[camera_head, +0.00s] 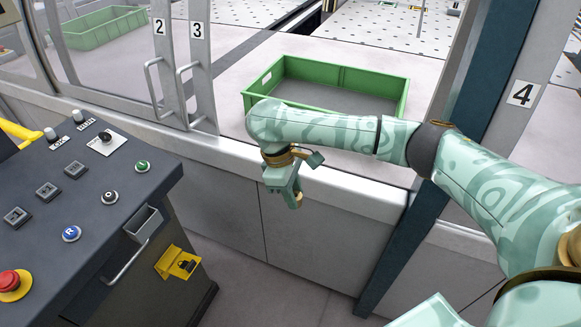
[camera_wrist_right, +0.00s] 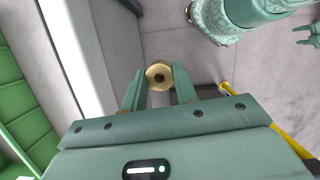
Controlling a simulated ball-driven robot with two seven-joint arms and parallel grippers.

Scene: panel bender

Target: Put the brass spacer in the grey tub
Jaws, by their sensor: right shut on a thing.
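The brass spacer (camera_wrist_right: 158,76) is a round, pale gold ring with a dark hole. My right gripper (camera_wrist_right: 160,92) is shut on it, with one finger on each side. No free-standing grey tub is clear. A small grey open-topped box (camera_head: 143,222) is on the console's side, to the left of the gripper.
A green crate (camera_head: 262,83) with a grey floor stands on the machine bed behind my right arm. Another green crate (camera_head: 105,28) is behind the glass. The console (camera_head: 75,235) with buttons is at left. A dark blue post (camera_head: 395,250) stands right of the gripper.

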